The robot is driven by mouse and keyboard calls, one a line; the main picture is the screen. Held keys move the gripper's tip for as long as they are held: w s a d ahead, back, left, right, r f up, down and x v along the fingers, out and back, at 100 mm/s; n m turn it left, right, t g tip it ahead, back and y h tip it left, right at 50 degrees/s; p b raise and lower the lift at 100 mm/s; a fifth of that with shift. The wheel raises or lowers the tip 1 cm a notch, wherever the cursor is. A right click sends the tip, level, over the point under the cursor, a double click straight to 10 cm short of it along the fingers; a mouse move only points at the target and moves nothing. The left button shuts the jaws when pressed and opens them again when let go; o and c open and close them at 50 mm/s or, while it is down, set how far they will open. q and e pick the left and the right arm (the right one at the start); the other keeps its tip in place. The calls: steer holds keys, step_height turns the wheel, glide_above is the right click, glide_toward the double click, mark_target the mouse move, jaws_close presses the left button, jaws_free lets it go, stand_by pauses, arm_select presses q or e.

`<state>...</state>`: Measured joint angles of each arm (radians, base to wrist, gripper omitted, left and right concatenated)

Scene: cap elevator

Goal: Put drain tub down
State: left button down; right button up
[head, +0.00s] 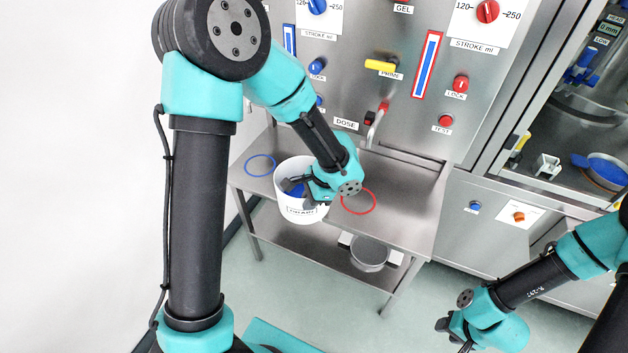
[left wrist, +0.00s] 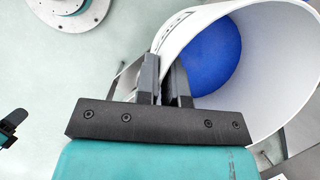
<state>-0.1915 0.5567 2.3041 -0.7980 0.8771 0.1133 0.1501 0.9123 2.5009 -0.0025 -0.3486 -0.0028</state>
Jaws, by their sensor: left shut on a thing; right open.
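The drain tub (head: 305,212) is a white round bucket with a label on its front and blue inside. In the head view it is at the front edge of the steel shelf, between a blue ring (head: 261,165) and a red ring (head: 358,202). I cannot tell whether its base touches anything. My left gripper (head: 295,186) is shut on the tub's wall at the rim. In the left wrist view the fingers (left wrist: 165,82) pinch the white wall of the tub (left wrist: 285,80). My right gripper (head: 452,330) is open and empty at the lower right, away from the shelf.
The steel shelf (head: 410,205) is bare right of the red ring. A bent spout (head: 374,130) hangs from the panel above it. A grey round container (head: 369,253) stands on the lower shelf. A cabinet (head: 440,190) is at right.

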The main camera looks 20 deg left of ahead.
arm_select(q)
steer(key=w+a, duration=0.2)
steer(key=w, duration=0.2)
steer(key=w+a, duration=0.2)
steer(key=w, duration=0.1)
steer(key=w+a+f, duration=0.1)
steer(key=w+a, duration=0.1)
steer(key=w, duration=0.2)
steer(key=shift+w+a+f, duration=0.1)
steer(key=shift+w, duration=0.2)
steer(key=shift+f, duration=1.75)
steer(key=c, duration=1.2)
jaws_free()
steer(key=shift+c, duration=0.2)
steer(key=v, duration=1.2)
steer(key=shift+f, duration=0.1)
